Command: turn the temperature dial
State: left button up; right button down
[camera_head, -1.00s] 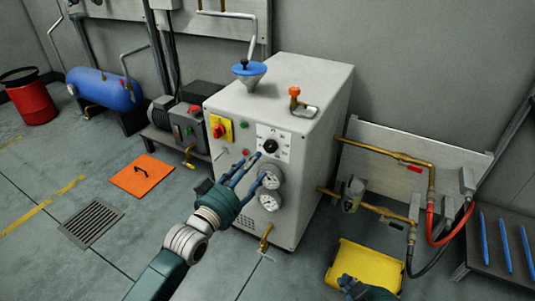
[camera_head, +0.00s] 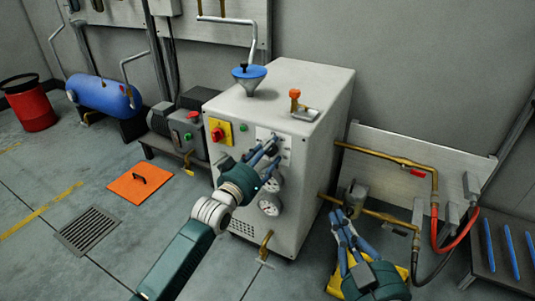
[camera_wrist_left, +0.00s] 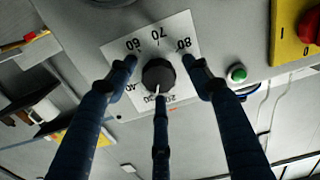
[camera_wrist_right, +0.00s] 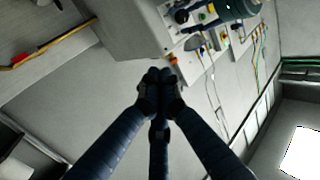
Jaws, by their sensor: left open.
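The temperature dial is a round black knob (camera_wrist_left: 158,74) on a white scale plate (camera_wrist_left: 148,42) with numbers such as 60, 70 and 80. Its white pointer line faces down in the left wrist view, toward the low numbers. My left gripper (camera_head: 266,150) is open in front of the dial, with two fingers above and to either side of it and the third below. The fingers largely hide the dial in the head view. Whether they touch the knob I cannot tell. My right gripper (camera_head: 345,222) is empty, its fingertips together in the right wrist view (camera_wrist_right: 159,88).
The grey machine cabinet (camera_head: 310,95) carries a red switch on a yellow plate (camera_head: 220,130), a green button (camera_wrist_left: 237,73), and gauges (camera_head: 270,204) below the dial. Brass pipes (camera_head: 385,158) run along its right side. A yellow tray (camera_head: 333,286) lies behind my right gripper.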

pick_arm(q)
jog(key=shift+c, duration=0.2)
jog(key=shift+r, duration=0.1)
jog(key=c, duration=1.1)
pick_arm(e)
jog(key=s+d+f+g+h+p, duration=0.4)
jog(key=s+f+g, duration=0.6)
jog(key=f, duration=0.6)
pick_arm(q)
jog(key=m+p, duration=0.1)
jog(key=m, duration=0.9)
jog(key=shift+d+r+p, duration=0.15)
jog(key=shift+p, duration=0.2)
pick_arm(e)
jog(key=s+d+f+g, duration=0.3)
jog(key=s, duration=0.6)
jog(key=shift+s+d+m+g, duration=0.3)
jog(key=shift+s, duration=0.1)
jog(key=shift+r, duration=0.1)
